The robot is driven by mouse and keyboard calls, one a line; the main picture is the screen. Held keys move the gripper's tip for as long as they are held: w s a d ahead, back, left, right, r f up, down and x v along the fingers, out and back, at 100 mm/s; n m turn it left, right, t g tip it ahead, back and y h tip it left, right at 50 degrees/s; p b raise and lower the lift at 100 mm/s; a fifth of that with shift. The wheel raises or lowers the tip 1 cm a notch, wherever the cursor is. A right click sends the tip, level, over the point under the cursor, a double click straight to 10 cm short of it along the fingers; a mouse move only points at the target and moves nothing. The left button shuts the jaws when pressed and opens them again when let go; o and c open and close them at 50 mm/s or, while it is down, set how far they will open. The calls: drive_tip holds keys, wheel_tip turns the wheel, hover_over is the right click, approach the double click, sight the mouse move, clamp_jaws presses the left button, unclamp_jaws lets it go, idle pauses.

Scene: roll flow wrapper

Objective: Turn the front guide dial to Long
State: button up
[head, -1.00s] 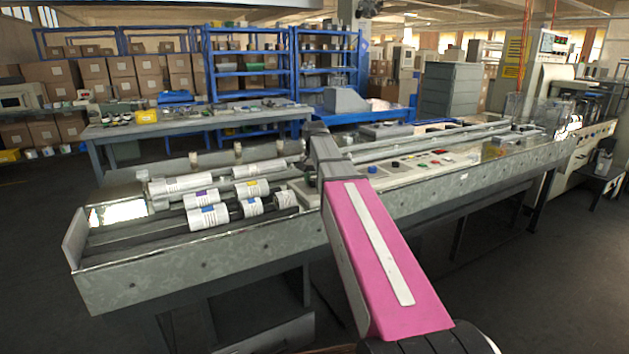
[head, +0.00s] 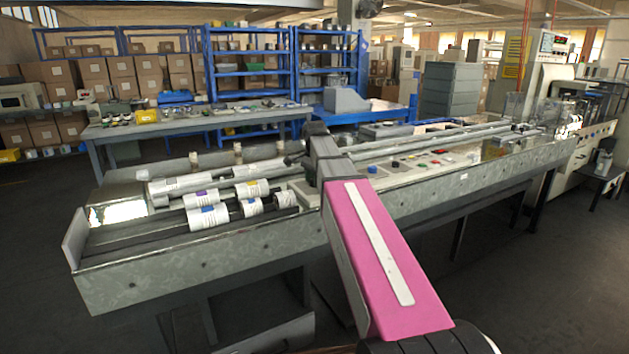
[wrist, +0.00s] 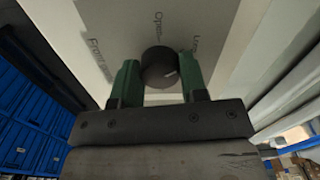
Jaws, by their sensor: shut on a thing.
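In the head view my pink-and-grey arm hides the dial and the gripper.
The long grey machine bed (head: 200,265) runs across the head view. White labelled rolls (head: 208,218) lie on its left part. To the right of my arm are panel buttons (head: 396,164) and long rails. A workbench (head: 200,123) and blue shelves (head: 250,75) stand behind.

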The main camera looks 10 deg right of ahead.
idle(0.4)
drive_tip(key=o, duration=0.9)
drive_tip(key=shift+r, duration=0.1)
wheel_tip(320, 180, up, 11)
drive_tip(key=shift+f, duration=0.2)
drive_tip(key=shift+d, duration=0.15)
